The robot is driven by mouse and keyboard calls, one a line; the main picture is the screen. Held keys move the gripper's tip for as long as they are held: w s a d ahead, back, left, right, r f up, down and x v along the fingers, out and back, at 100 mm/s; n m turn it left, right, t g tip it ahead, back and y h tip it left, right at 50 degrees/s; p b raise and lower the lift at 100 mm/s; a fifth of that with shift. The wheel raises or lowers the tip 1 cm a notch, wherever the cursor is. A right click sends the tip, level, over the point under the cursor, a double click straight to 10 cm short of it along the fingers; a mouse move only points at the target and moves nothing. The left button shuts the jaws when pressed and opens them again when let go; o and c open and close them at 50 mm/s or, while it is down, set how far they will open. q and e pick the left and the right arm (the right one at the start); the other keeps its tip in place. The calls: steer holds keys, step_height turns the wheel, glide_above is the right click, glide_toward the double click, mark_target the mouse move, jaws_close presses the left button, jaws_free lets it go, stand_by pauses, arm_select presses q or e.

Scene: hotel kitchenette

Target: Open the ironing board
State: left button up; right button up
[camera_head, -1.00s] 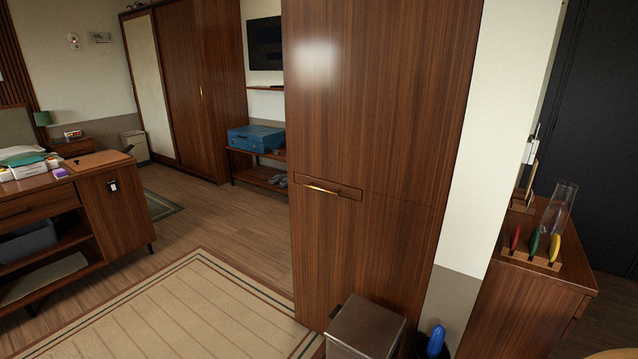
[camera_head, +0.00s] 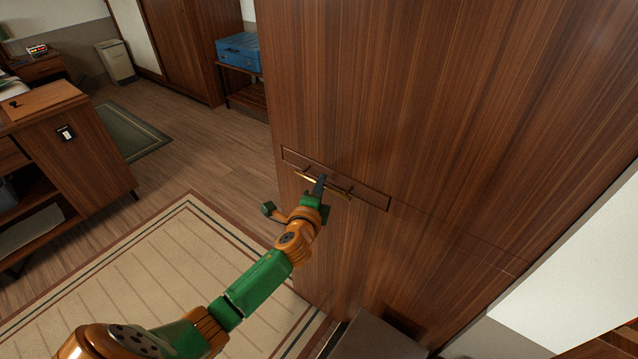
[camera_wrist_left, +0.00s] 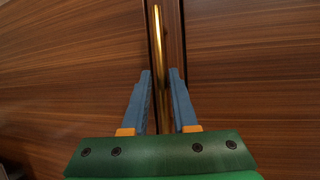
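A tall brown wood-grain cabinet front (camera_head: 450,90) fills the right of the head view. It has a narrow framed strip (camera_head: 375,198) with a brass bar handle (camera_head: 339,188). A thin horizontal seam runs right from the strip. No unfolded ironing board shows. My left gripper (camera_head: 319,184) is at the handle. In the left wrist view its two blue-grey fingers (camera_wrist_left: 161,74) are apart, one on each side of the brass bar (camera_wrist_left: 159,35). Whether they touch the bar is unclear. My right gripper is not in view.
A metal bin (camera_head: 370,338) stands at the foot of the cabinet. A beige rug (camera_head: 130,285) covers the floor to the left. A wooden shelf unit (camera_head: 90,170) stands farther left, and a blue case (camera_head: 238,50) sits on a low rack behind.

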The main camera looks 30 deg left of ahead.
arm_select(q)
steer(key=shift+w+f, duration=0.1)
steer(key=shift+w, duration=0.3)
steer(key=shift+a, duration=0.1)
steer(key=shift+w, duration=0.15)
jaws_close()
stand_by(1.1)
